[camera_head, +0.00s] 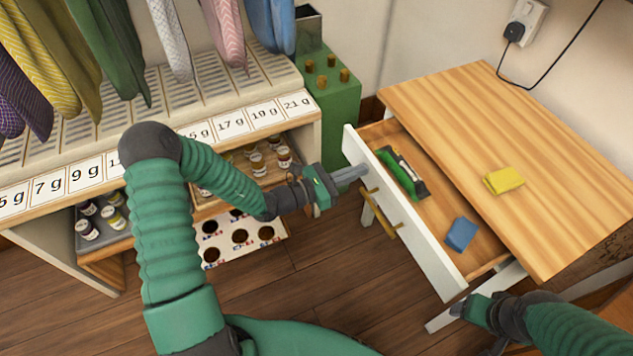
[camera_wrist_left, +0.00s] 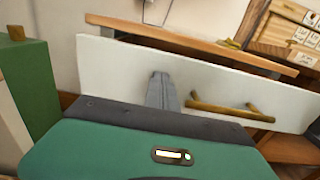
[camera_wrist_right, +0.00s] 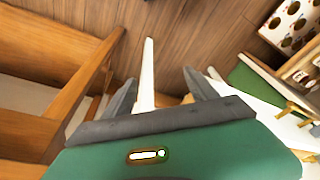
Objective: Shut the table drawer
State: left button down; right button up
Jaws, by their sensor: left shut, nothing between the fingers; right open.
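The table drawer (camera_head: 408,215) stands pulled out of the wooden table (camera_head: 540,150). Its white front has a brass handle (camera_head: 381,213). Inside lie a green-and-black item (camera_head: 403,172) and a blue block (camera_head: 461,234). My left gripper (camera_head: 360,172) is shut and empty, its fingertips at the drawer front near its far end, beside the handle; contact is unclear. In the left wrist view the fingers (camera_wrist_left: 161,90) show against the white front, left of the handle (camera_wrist_left: 232,110). My right gripper (camera_wrist_right: 150,85) is open and empty, low by the drawer's near end.
A yellow block (camera_head: 503,180) lies on the tabletop. A green box (camera_head: 332,95) with brass knobs stands behind the drawer's far end. A shelf unit (camera_head: 170,135) with bottles and hanging cloths is at left. The floor (camera_head: 330,285) before the drawer is mostly clear.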

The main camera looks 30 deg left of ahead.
aim_at(400, 155)
pick_arm(q)
jog(key=x, duration=1.6)
jog(key=shift+w+p, duration=0.1)
jog(key=shift+p, duration=0.3)
jog(key=shift+w+d, duration=0.15)
jog(key=shift+w, duration=0.05)
jog(key=shift+r, duration=0.3)
pick_arm(e)
jog(key=shift+s+a+r, duration=0.15)
jog(key=shift+a+r, duration=0.05)
jog(key=shift+r, duration=0.2)
jog(key=shift+s+a+r, duration=0.1)
jog(key=shift+a+r, duration=0.05)
jog(key=shift+r, duration=0.25)
